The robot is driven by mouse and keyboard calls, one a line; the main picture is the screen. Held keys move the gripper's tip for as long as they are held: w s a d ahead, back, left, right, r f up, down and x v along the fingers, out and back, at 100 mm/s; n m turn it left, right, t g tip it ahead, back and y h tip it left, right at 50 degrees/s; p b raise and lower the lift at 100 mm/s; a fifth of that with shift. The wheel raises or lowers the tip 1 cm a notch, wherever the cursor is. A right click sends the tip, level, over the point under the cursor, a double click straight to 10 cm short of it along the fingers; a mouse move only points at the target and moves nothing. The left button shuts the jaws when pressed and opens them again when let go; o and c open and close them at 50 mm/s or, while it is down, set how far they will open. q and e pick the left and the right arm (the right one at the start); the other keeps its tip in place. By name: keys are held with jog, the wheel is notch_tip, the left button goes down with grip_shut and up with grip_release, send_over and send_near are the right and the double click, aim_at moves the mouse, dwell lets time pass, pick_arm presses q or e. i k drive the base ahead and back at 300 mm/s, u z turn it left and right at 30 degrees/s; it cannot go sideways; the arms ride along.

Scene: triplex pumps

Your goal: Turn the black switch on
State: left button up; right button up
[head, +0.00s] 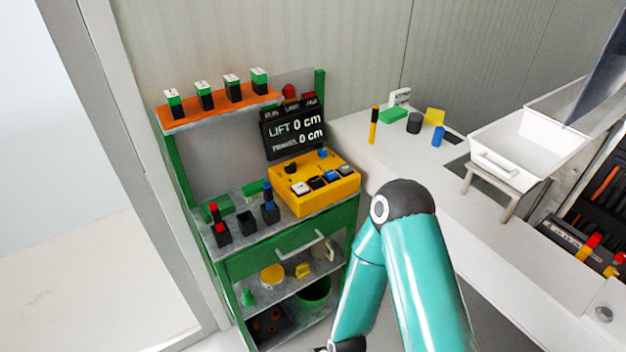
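A yellow control box (314,184) sits on top of the green workbench (284,232), in front of a black display (293,128) reading "LIFT 0 cm" and a second line of 0 cm. The box's top carries a front row of white, black and blue switches; a black switch (317,183) is in that row. A small black knob (291,168) and a blue knob (323,153) are further back. I cannot tell their settings. One teal arm of mine, bent at its elbow, stands right of the bench.
An orange shelf (222,107) with several small switch-like blocks is above the bench. Red, black and blue items stand left of the box. A white counter (400,160) with a white tray (528,150) is at right. My elbow is near the box's right front.

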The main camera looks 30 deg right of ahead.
aim_at(291, 168)
jog(key=u, duration=0.05)
jog(key=k, duration=1.1)
jog(key=z, duration=0.75)
jog(key=i, duration=1.5)
jog(key=u, duration=0.25)
